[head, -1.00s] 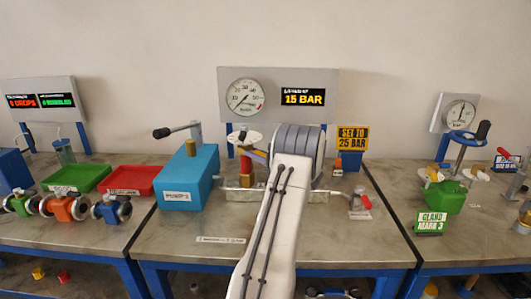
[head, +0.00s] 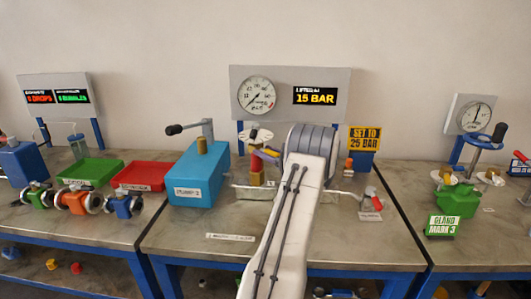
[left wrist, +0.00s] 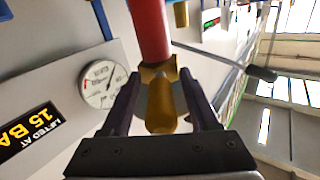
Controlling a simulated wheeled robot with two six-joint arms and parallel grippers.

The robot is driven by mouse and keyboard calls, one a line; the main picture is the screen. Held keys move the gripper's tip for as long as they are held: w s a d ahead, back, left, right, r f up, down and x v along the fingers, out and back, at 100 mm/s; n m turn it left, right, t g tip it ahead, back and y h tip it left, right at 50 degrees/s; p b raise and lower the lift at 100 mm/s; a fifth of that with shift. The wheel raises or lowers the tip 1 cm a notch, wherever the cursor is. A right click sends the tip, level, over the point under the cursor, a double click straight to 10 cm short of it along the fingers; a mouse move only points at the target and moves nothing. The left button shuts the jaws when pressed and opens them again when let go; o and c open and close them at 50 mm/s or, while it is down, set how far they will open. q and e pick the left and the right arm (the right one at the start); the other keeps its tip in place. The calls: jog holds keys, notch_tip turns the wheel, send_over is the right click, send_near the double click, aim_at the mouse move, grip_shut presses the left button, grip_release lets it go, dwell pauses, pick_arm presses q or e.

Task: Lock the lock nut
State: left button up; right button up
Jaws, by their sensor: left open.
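The brass nut (left wrist: 158,72) shows in the left wrist view at the end of a red cylinder (left wrist: 150,30); a rounded brass piece (left wrist: 162,105) sticks out from it toward my palm. I take the nut to be the lock nut. My left gripper (left wrist: 160,80) is open, with one dark finger on each side of the brass; I cannot tell whether they touch it. In the head view the brass part (head: 256,178) and red part (head: 257,162) stand left of the grey banded drum (head: 312,142), and my left gripper (head: 268,154) is beside them, partly hidden. My right gripper is out of view.
A gauge (head: 256,95) and a display reading 15 BAR (head: 316,96) are on the panel behind. A blue pump box (head: 200,178) with a lever stands to the left. A red-handled valve (head: 371,200) is to the right.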

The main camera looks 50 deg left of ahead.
pick_arm(q)
jog(key=w+d+b, duration=0.1)
jog(key=d+b, duration=0.1)
jog(key=d, duration=0.8)
jog(key=shift+w, duration=0.35)
